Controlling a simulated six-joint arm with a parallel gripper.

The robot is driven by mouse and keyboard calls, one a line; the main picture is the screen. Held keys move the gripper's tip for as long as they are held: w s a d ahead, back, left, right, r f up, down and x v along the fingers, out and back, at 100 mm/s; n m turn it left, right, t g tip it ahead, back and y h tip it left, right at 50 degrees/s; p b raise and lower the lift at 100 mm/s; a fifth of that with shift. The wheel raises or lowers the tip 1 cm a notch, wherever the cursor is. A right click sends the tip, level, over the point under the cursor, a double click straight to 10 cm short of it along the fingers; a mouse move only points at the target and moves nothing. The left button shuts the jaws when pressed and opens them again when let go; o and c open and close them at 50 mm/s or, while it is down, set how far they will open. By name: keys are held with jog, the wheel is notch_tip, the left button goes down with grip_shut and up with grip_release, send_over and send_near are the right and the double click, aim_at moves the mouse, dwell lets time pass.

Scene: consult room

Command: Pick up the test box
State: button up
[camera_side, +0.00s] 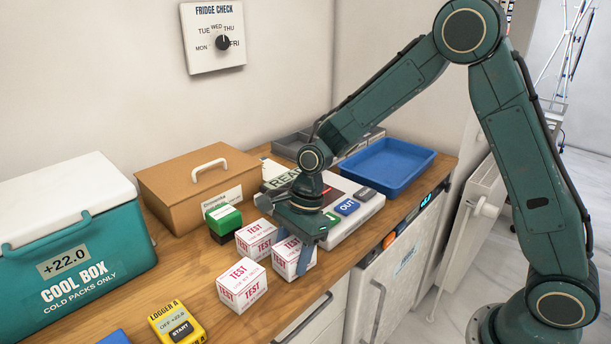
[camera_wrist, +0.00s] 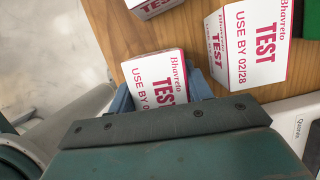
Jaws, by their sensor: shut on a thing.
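Three white test boxes with red print sit on the wooden counter. My gripper (camera_side: 290,250) is shut on the rightmost test box (camera_side: 286,262), with a blue finger on its side. In the wrist view the held box (camera_wrist: 156,79) sits between the blue fingers, partly hidden by the dark gripper plate. A second test box (camera_side: 256,240) stands close beside it, behind and to the left; a third test box (camera_side: 241,286) stands nearer the front. I cannot tell whether the held box is clear of the counter.
A green-and-black block (camera_side: 223,219) stands behind the boxes. A cool box (camera_side: 75,245), a brown lidded box (camera_side: 190,178) and a yellow logger (camera_side: 177,323) are to the left. A white device with coloured buttons (camera_side: 352,214) and an empty blue tray (camera_side: 388,164) are to the right.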

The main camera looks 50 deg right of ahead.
aim_at(292, 246)
notch_tip(292, 246, up, 20)
jog(key=shift+f, duration=0.25)
dwell(0.3)
dwell(0.5)
jog(key=w+d+f, duration=0.1)
jog(key=w+d, duration=0.2)
jog(key=d, duration=0.3)
jog(key=w+d+f, duration=0.1)
jog(key=w+d, duration=0.3)
jog(key=d, duration=0.3)
jog(key=w+d+f+n, duration=0.1)
jog(key=w+d+f, duration=0.1)
jog(key=d, duration=0.5)
jog(key=shift+w+d, duration=0.15)
jog(key=shift+w, duration=0.65)
jog(key=shift+f, duration=0.2)
jog(key=shift+f, duration=3.85)
